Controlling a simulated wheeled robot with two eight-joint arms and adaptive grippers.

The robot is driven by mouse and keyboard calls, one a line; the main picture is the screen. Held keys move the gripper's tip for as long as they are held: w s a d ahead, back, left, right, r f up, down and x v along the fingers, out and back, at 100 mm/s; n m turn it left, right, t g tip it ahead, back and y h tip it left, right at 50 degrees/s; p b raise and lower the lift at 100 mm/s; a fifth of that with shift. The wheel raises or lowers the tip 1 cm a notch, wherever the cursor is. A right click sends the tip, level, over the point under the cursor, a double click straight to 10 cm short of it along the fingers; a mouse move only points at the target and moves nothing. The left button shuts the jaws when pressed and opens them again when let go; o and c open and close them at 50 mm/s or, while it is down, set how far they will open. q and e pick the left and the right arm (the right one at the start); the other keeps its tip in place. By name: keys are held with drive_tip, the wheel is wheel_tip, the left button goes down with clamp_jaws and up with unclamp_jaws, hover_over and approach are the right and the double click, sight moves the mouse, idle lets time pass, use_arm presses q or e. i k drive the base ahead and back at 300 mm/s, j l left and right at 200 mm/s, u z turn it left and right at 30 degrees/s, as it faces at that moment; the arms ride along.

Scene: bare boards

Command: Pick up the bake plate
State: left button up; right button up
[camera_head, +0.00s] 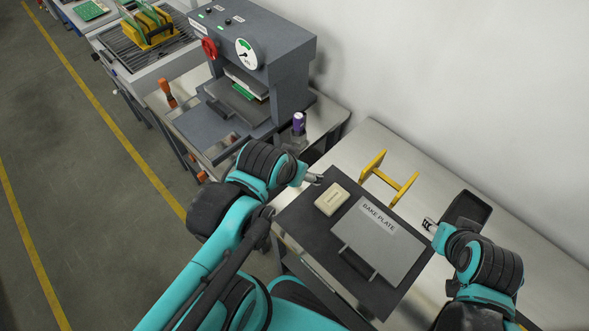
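The bake plate (400,255) is a flat grey plate with a "BAKE PLATE" label near its far edge and a thin bar handle along its near-left side. It lies on a dark mat (312,222) on the metal table. My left gripper (316,180) is over the mat's far-left corner, beyond the cream block and apart from the plate. My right gripper (428,223) is close to the plate's far-right corner. Whether it touches the plate is unclear. Both grippers' fingers are too small to tell open from shut.
A cream block (331,199) lies on the mat left of the plate. A yellow stand (388,181) is just behind. A dark tray (468,209) is behind my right arm. A grey press (258,60) and a purple can (298,123) stand on the bench at the left.

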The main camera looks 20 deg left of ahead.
sight(382, 243)
drive_tip(key=k, duration=0.5)
drive_tip(key=z, duration=1.85)
drive_tip(key=j+u, duration=0.15)
drive_tip(key=u, duration=0.25)
drive_tip(key=k+j+u, duration=0.1)
drive_tip(key=u, duration=0.3)
drive_tip(key=j+u, duration=0.2)
drive_tip(key=u, duration=0.2)
